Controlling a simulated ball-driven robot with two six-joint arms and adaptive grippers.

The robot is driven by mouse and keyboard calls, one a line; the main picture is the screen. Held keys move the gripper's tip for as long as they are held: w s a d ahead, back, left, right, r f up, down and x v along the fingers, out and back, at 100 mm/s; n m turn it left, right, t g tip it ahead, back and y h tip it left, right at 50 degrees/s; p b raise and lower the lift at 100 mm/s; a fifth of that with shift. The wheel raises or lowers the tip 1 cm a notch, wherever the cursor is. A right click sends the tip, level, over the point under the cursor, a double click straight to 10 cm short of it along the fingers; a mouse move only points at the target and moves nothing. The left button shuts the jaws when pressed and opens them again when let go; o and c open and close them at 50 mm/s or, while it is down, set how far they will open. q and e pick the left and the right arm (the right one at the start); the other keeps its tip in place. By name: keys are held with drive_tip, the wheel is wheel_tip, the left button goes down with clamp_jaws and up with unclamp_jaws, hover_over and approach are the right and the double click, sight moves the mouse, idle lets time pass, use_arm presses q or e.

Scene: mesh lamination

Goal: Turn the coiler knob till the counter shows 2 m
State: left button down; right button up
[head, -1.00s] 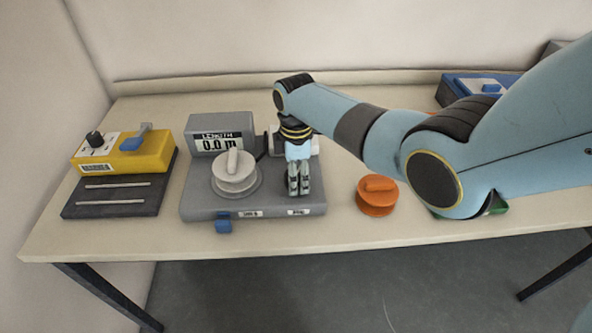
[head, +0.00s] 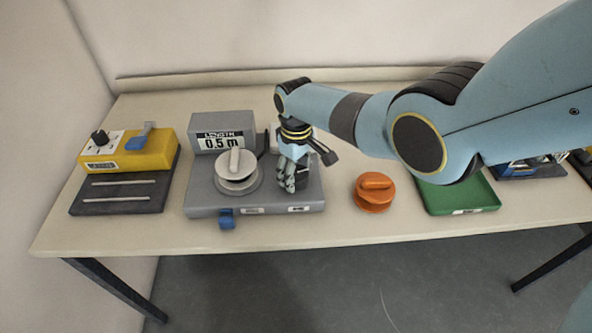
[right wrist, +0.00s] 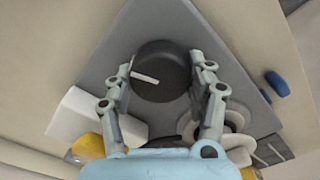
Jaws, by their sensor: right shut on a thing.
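The grey coiler (head: 200,205) stands on the table, left of the middle. Its counter (head: 219,142) reads 0.5 m. A pale reel (head: 238,172) sits on the coiler's left half. My right gripper (head: 292,185) points down over the coiler's right half, shut on the dark round knob (head: 303,177), mostly hidden behind the fingers. In the right wrist view the black knob (right wrist: 163,72), with a white line on its top, lies between the two fingertips (right wrist: 162,75). My left gripper is not in view.
A blue tab (head: 227,219) sticks out from the coiler's front edge. An orange reel (head: 374,192) and a green tray (head: 457,194) stand to the right. A yellow-topped device (head: 130,157) stands at the left. The table is clear between coiler and orange reel.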

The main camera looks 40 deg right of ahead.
sight(297, 172)
drive_tip(key=shift+m, duration=0.6)
drive_tip(key=o, duration=1.2)
drive_tip(key=shift+c, duration=0.2)
wheel_tip(297, 172, up, 12)
